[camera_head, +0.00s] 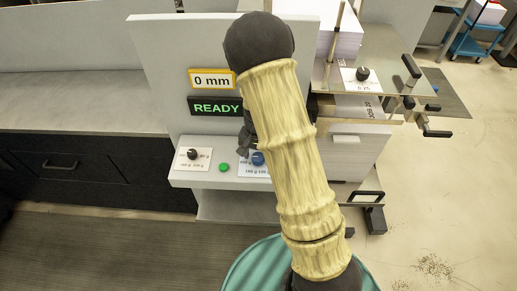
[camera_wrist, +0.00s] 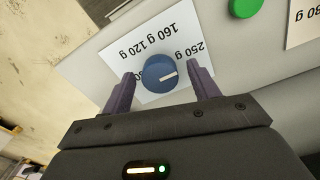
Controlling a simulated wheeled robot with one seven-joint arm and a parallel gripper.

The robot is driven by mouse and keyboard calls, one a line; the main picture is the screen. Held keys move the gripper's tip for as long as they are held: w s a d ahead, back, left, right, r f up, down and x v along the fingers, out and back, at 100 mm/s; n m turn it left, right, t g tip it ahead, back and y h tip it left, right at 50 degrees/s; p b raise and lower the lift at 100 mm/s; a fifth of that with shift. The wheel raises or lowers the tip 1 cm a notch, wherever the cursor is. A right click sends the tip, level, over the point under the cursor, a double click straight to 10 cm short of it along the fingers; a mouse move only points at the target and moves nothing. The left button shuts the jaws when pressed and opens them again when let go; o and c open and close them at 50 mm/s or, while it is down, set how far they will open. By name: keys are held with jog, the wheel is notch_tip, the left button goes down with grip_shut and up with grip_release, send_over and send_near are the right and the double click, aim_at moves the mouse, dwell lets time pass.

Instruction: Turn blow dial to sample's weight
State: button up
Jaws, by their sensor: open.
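The blue dial (camera_head: 258,158) sits on a white label card on the machine's front ledge, partly hidden by my arm. In the wrist view the blue dial (camera_wrist: 158,74) has a white pointer line aimed to the right, toward the upside-down 250 g mark. The card (camera_wrist: 150,35) also reads 160 g and 120 g; another mark is partly covered by the left finger. My gripper (camera_wrist: 160,72) is open, with one finger on each side of the dial and visible gaps to it. In the head view my gripper is mostly hidden behind my arm.
A green button (camera_head: 223,167) and a black dial (camera_head: 192,154) on its own card lie left of the blue dial. Displays read 0 mm (camera_head: 212,79) and READY (camera_head: 216,107). Another black dial (camera_head: 362,73) and a paper sheet (camera_head: 358,107) with print are at the right.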

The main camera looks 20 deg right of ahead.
notch_tip(320, 180, up, 17)
jog(key=b, duration=0.1)
jog(key=shift+r+b, duration=0.2)
jog(key=shift+b, duration=0.1)
jog(key=shift+s, duration=0.1)
dwell(0.4)
jog(key=s+f+n+t, duration=0.2)
jog(key=s+f+n, duration=0.2)
jog(key=s, duration=1)
jog(key=n, duration=0.2)
jog(key=shift+s+n+t, duration=0.2)
jog(key=shift+n+t, duration=0.1)
jog(key=shift+d, duration=0.1)
dwell(1.0)
